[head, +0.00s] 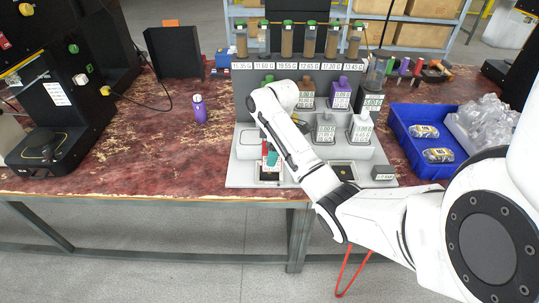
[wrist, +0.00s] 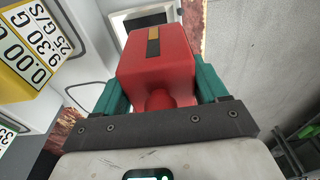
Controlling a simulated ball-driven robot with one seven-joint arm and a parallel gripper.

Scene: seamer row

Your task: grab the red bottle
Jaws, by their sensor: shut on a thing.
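The red bottle (wrist: 160,68) fills the middle of the wrist view, with a dark stripe edged in yellow on its flat face and its narrower neck toward my palm. My gripper (wrist: 163,84) has its two teal fingers on either side of the bottle, shut on it. In the head view my gripper (head: 270,158) is over the front left of the grey station, by a scale pad. Only a small bit of red shows there, as my arm hides most of it.
The grey station (head: 246,139) carries several labelled bottles, including a purple one (head: 340,92). A separate purple bottle (head: 199,109) stands on the worn red table (head: 150,130) to the left. A blue bin (head: 405,143) with packs is at the right. Table space left of the station is mostly clear.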

